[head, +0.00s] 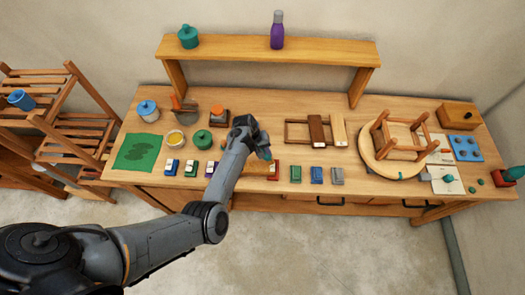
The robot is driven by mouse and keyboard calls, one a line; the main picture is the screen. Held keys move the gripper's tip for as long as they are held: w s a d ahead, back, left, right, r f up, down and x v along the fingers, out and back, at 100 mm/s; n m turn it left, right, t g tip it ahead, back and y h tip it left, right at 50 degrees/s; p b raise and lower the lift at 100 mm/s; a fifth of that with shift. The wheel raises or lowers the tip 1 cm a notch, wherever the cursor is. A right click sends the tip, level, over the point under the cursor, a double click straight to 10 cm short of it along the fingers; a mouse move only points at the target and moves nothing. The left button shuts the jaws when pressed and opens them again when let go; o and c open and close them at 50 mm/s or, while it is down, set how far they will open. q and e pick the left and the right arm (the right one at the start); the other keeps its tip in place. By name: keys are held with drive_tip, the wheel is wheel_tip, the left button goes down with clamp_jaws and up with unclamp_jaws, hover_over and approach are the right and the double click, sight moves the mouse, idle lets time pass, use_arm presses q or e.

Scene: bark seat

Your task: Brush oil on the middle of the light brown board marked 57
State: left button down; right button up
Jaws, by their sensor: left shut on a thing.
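My left gripper (264,153) is over the front middle of the workbench, left of the boards. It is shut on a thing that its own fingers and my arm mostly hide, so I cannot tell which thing. A pale, light brown board (339,131) lies beside a dark brown board (318,131) on a wooden frame (296,132). No number is readable on either board. A small bowl with yellow contents (176,138), perhaps the oil, stands on the left of the bench. No brush can be made out. My right gripper is not in view.
Below my gripper is a low wooden piece with red ends (274,172). Several small coloured blocks (317,174) line the front edge. An upturned stool (400,138) stands on a round board at right. A shelf (270,50) spans the back.

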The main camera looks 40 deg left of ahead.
use_arm(q)
drive_tip(key=shift+r+p, duration=0.4)
drive_tip(key=shift+r, duration=0.9)
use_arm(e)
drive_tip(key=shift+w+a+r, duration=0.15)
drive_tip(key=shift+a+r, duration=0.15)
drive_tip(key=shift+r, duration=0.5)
use_arm(q)
drive_tip(key=shift+f, duration=0.1)
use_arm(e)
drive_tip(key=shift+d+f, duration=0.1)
use_arm(q)
drive_tip(key=shift+f, duration=0.45)
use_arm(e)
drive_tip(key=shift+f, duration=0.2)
